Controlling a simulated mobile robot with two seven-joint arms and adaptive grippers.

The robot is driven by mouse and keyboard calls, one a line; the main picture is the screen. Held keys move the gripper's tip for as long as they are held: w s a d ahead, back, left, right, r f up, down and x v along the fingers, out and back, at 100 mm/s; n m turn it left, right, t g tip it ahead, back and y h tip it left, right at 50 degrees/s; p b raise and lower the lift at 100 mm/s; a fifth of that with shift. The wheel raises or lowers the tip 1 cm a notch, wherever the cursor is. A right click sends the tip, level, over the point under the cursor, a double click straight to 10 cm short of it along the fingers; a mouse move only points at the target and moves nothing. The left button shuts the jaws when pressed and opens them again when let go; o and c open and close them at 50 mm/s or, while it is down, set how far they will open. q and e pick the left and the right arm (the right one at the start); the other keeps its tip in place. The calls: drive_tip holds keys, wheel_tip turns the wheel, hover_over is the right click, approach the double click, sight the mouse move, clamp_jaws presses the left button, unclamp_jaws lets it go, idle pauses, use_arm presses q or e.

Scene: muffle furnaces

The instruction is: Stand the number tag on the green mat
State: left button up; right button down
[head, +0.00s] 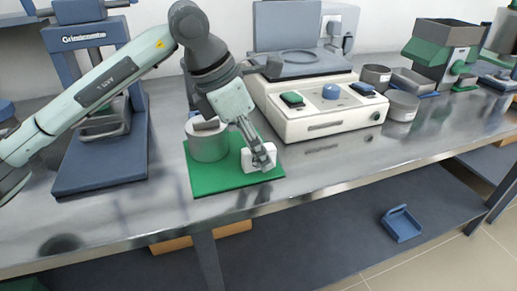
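The green mat (208,184) lies on the steel bench near its front edge. The number tag (249,164) is a small white piece over the front right part of the mat, roughly upright. Its number cannot be read, and fingers cover its middle. My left gripper (263,158) reaches down from above, its fingers close together on the tag. The tag's foot appears at mat level; whether it bears on the mat is hard to tell. My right gripper is not in view.
A grey metal cylinder (208,143) stands at the back left of the mat, close to my gripper. A white instrument (325,119) with coloured pads stands right behind the mat. A blue press-like frame (102,172) stands left. Bare bench (330,170) lies to the right.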

use_arm(q)
drive_tip(key=v, duration=1.1)
drive_tip(key=shift+r, duration=0.15)
drive_tip(key=shift+a, duration=0.15)
